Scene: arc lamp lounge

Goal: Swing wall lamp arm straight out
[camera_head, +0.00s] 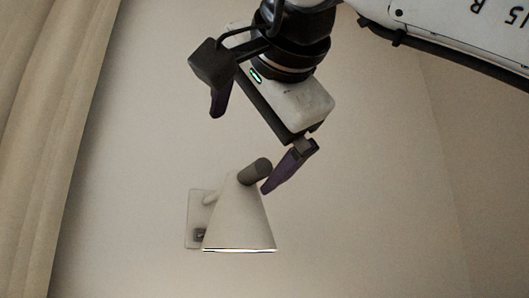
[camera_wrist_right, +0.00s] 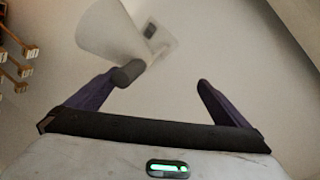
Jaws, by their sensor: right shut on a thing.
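The wall lamp has a pale cone shade (camera_head: 238,222), lit along its lower rim. A short arm (camera_head: 210,198) joins it to a square wall plate (camera_head: 192,222). A dark cylindrical knob (camera_head: 256,171) sits on top of the shade. The right wrist view also shows the shade (camera_wrist_right: 108,30), knob (camera_wrist_right: 128,73) and plate (camera_wrist_right: 160,36). My left gripper is not in view.
A beige curtain (camera_head: 50,120) hangs at the left. The pale wall (camera_head: 360,210) right of the lamp is bare up to a corner. Several small brown objects (camera_wrist_right: 18,60) show at the left edge of the wrist view.

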